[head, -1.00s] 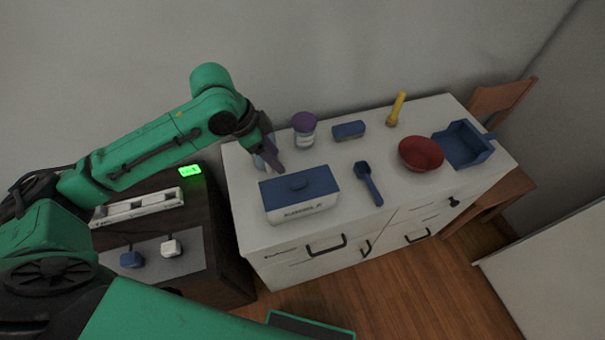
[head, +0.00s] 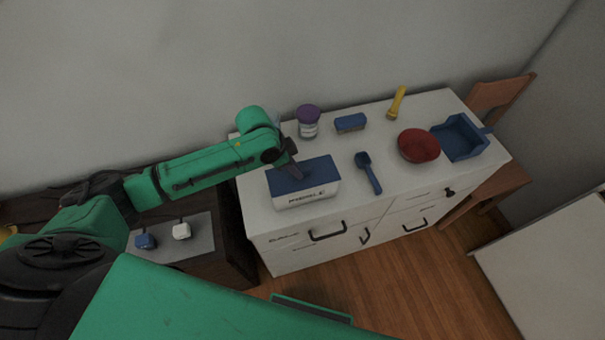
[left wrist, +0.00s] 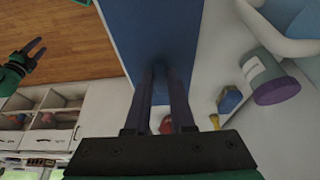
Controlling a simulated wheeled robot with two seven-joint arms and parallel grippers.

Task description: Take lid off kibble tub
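The kibble tub (head: 307,200) is a white box with dark lettering, standing at the near left of the white cabinet top. Its flat blue lid (head: 318,170) sits on it; the lid also fills the upper middle of the left wrist view (left wrist: 150,25). My left gripper (head: 297,174) is down at the lid's middle, where the handle is hidden. In the left wrist view its fingers (left wrist: 160,75) stand a narrow gap apart against the lid; I cannot tell if they grip the handle. My right gripper (left wrist: 36,50) is at the left wrist view's edge, fingers apart and empty.
On the white cabinet (head: 350,205) are a purple-lidded jar (head: 308,124), a blue block (head: 350,123), a blue scoop (head: 369,173), a red bowl (head: 418,146), a yellow flashlight (head: 396,102) and a blue tray (head: 460,140). The cabinet's front right top is clear.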

